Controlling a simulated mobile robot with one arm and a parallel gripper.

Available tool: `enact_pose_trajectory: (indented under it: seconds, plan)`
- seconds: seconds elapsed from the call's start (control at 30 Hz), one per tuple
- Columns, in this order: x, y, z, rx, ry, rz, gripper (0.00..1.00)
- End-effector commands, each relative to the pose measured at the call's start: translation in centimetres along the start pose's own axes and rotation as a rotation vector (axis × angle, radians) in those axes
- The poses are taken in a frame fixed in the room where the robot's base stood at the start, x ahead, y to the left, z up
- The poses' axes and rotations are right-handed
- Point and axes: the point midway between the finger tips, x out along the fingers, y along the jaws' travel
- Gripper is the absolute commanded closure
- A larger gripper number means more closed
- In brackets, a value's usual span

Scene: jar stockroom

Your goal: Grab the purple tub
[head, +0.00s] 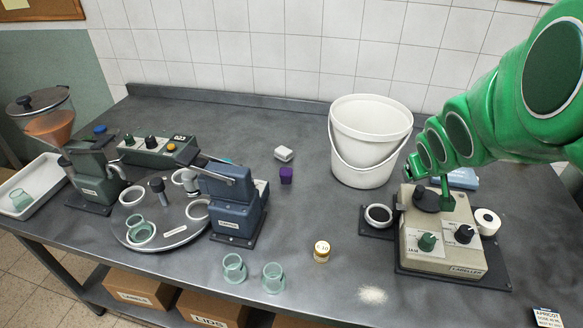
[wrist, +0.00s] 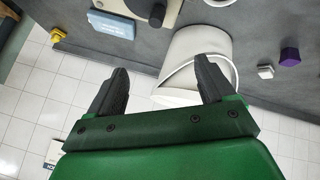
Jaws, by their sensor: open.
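The small purple tub (head: 286,175) stands upright on the grey bench near its middle, left of the white bucket. It also shows in the wrist view (wrist: 289,56) at the right, beyond the bucket and well clear of my fingers. My gripper (wrist: 158,82) is open with nothing between its two dark fingers. In the head view my green arm reaches in from the right, over the labeller, and my fingers are mostly hidden there. The gripper is apart from the tub, with the bucket between them.
The white bucket (head: 366,140) stands right of the tub. A small white block (head: 283,153) lies just behind the tub. The blue machine (head: 232,203) and turntable stand left. The labeller (head: 440,237) is at right. A brass weight (head: 322,251) and glass jars (head: 273,278) stand in front.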

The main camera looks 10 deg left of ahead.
Motion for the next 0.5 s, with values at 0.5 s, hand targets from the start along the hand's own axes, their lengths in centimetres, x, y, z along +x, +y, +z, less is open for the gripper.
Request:
enact_pose_trajectory:
  seconds: [0.5]
  plan:
    - [6.3, -10.8, -16.4, -0.314, 0.573, -0.242, 0.18]
